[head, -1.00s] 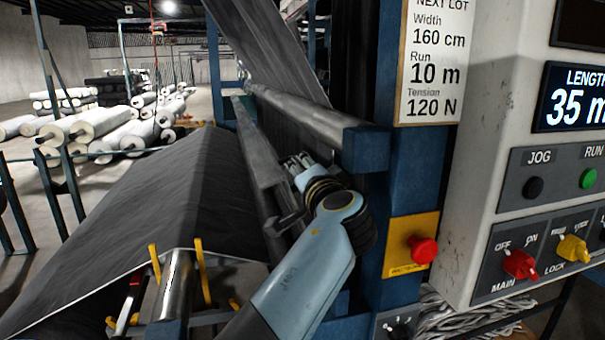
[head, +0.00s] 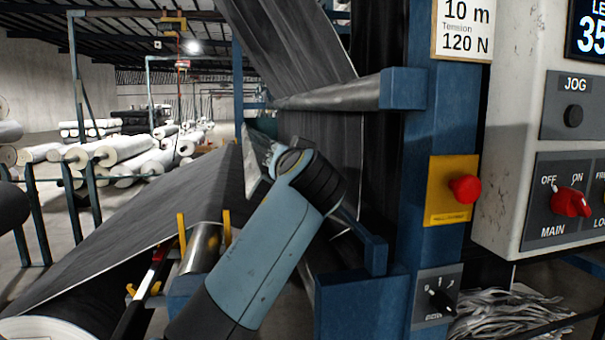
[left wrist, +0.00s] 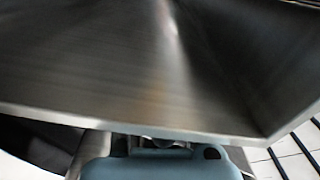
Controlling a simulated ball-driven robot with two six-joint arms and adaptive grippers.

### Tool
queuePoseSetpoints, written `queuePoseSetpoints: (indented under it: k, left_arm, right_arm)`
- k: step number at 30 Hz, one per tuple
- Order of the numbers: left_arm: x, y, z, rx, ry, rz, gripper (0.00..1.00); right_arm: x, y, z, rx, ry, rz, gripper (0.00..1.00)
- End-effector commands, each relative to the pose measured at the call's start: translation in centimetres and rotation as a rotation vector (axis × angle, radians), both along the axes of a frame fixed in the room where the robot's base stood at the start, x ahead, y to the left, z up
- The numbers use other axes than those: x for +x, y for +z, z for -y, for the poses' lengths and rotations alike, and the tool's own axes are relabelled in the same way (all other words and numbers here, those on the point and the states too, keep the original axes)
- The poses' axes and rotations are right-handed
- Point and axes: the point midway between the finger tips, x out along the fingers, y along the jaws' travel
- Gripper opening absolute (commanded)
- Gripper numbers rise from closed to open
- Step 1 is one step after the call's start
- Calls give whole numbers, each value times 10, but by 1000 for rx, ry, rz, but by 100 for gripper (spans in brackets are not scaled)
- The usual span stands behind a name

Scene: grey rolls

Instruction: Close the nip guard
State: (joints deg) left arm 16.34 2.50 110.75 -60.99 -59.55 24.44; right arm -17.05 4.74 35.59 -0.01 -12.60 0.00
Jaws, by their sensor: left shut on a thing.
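The nip guard, a long grey metal piece (head: 257,160), shows in the head view beside the dark fabric, left of the blue machine post. My arm covers much of it. In the left wrist view the guard's bare metal sheet (left wrist: 130,70) fills most of the picture, with its lower edge just in front of the gripper. My left gripper (left wrist: 160,143) is shut on the guard at that edge; its fingertips are mostly hidden. In the head view the gripper is hidden behind my light blue arm. My right gripper is not in view.
A grey roller (head: 330,95) crosses above the arm to a blue bracket. The blue post (head: 425,130) carries a red button (head: 465,188) on a yellow plate, close to the arm's right. A control box (head: 520,120) stands further right. Fabric (head: 150,225) slopes down at left.

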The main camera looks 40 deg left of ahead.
Motion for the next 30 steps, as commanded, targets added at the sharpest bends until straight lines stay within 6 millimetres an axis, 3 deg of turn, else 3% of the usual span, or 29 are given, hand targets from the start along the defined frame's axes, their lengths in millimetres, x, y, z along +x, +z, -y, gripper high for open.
queuePoseSetpoints:
  k: [1,3,15,21,30]
  left_arm:
    - [-5,-14,-4,-23,0,34,0]
    - [-11,-23,-9,-66,0,83,0]
    - [-32,-67,-28,-276,1,327,0]
    - [-36,-80,-31,-341,0,402,0]
    - [-38,-87,-33,-381,1,449,0]
  right_arm:
    - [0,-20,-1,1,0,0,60]
    - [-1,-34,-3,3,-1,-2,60]
    - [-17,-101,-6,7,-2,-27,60]
    - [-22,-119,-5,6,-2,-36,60]
    - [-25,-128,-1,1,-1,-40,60]
